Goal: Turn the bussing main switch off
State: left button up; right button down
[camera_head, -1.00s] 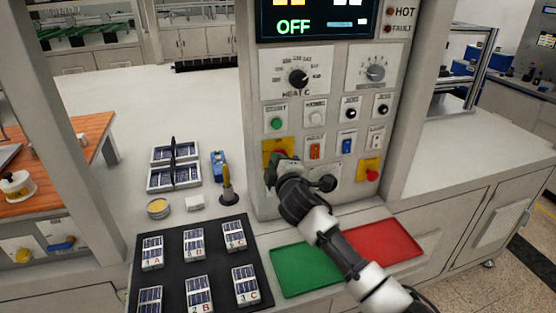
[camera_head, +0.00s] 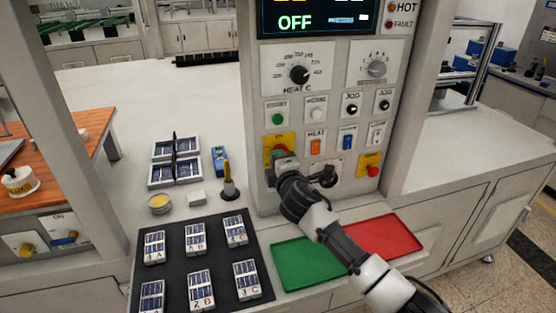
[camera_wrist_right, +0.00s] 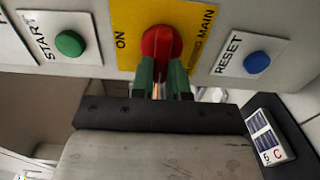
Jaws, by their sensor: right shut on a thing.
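The bussing main switch is a red knob (camera_wrist_right: 160,48) on a yellow plate (camera_wrist_right: 192,18). In the right wrist view the plate reads "ON" on one side and "...SING MAIN" on the other. My right gripper (camera_wrist_right: 163,72) has its green fingertips shut on the red knob. In the head view the yellow plate (camera_head: 270,143) is on the lower left of the control panel, and my right gripper (camera_head: 281,160) covers most of the knob. Which position the knob points to cannot be told. My left gripper is not in view.
A green START button (camera_wrist_right: 70,43) and a blue RESET button (camera_wrist_right: 257,62) flank the plate in the wrist view. A red button on yellow (camera_head: 372,171) is to the right. Green (camera_head: 305,265) and red (camera_head: 385,238) trays lie below. The display (camera_head: 315,18) reads OFF.

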jog(key=c, duration=1.1)
grip_release()
jog(key=shift+s, duration=0.1)
jog(key=b+v, duration=0.1)
jog(key=v, duration=0.9)
jog(key=shift+s+d+b, duration=0.15)
jog(key=shift+s+b, duration=0.15)
jog(key=shift+b, duration=0.05)
